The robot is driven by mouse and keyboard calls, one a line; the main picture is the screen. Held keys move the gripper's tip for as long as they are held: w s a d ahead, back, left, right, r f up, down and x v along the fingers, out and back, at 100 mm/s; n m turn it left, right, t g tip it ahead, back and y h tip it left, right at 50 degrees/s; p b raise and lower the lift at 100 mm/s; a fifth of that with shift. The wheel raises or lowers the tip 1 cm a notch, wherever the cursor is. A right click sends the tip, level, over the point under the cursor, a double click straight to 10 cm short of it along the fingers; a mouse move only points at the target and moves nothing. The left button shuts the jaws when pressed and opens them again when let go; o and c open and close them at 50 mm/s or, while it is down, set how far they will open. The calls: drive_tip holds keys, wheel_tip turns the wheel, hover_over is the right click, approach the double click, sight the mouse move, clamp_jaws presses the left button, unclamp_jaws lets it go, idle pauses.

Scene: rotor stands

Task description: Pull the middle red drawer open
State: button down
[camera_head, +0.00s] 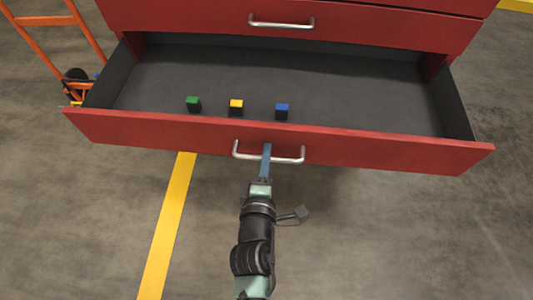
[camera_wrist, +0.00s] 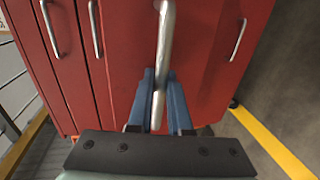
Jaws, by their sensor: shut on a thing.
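The red drawer (camera_head: 390,152) stands pulled well out of the red cabinet, its dark grey inside in full sight from above in the head view. Its metal bar handle (camera_head: 290,160) is on the front face. My gripper (camera_head: 267,151) reaches it from below in the picture, with blue fingers on the handle's middle. In the wrist view, the handle (camera_wrist: 165,35) runs between the two blue fingers of my gripper (camera_wrist: 162,78), which are shut on it. The fingertips partly hide the drawer's red front (camera_wrist: 125,50).
A green block (camera_head: 193,103), a yellow block (camera_head: 236,104) and a blue block (camera_head: 282,108) are inside the drawer. A closed red drawer (camera_head: 400,30) is above it. An orange hand truck (camera_head: 42,20) stands at left. The floor in front, with a yellow line (camera_head: 168,230), is clear.

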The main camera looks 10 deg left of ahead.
drive_tip(key=c, duration=1.1)
unclamp_jaws()
drive_tip(key=shift+c, duration=0.2)
drive_tip(key=p+v, duration=0.1)
drive_tip(key=v, duration=1.2)
drive_tip(key=shift+w, duration=0.1)
